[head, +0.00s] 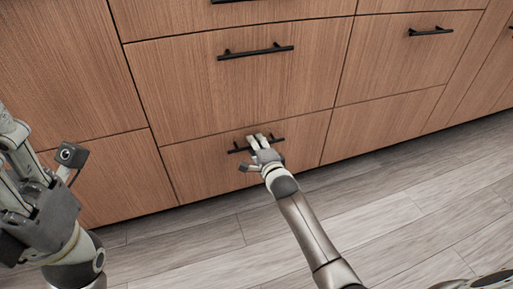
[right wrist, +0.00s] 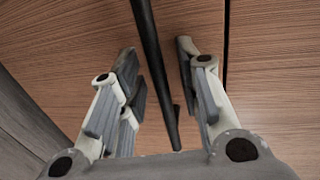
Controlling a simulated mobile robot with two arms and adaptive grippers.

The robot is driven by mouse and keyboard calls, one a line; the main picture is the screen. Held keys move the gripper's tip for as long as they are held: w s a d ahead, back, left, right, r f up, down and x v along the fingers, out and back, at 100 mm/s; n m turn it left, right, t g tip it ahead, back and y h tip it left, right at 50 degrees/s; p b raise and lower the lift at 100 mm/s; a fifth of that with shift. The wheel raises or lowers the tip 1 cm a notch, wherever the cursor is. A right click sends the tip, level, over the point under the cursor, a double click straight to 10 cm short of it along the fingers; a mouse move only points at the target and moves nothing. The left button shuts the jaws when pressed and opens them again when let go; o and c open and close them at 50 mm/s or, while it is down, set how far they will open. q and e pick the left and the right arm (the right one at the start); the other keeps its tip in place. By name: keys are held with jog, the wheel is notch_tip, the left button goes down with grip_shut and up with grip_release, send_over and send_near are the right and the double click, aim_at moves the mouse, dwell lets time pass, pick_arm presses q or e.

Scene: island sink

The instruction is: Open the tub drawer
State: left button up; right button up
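The bottom wood-front drawer (head: 205,165) has a black bar handle (head: 285,139). Its front looks flush with the cabinet. My right gripper (head: 259,141) is at this handle, in front of the drawer. In the right wrist view the handle bar (right wrist: 155,75) runs between the two fingers of my right gripper (right wrist: 158,75). The fingers are apart, with a gap to the bar on each side; the right finger is the closer one. My left gripper (head: 28,160) is at the left edge, away from the handle; its fingertips are partly cut off, so its opening is unclear.
A larger drawer with a black handle (head: 256,51) is directly above. Another drawer with a handle (head: 431,31) is to the right. The grey plank floor (head: 400,215) in front of the cabinet is clear apart from my arms.

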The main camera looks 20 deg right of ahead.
grip_shut()
jog(key=shift+s, duration=0.1)
dwell(0.3)
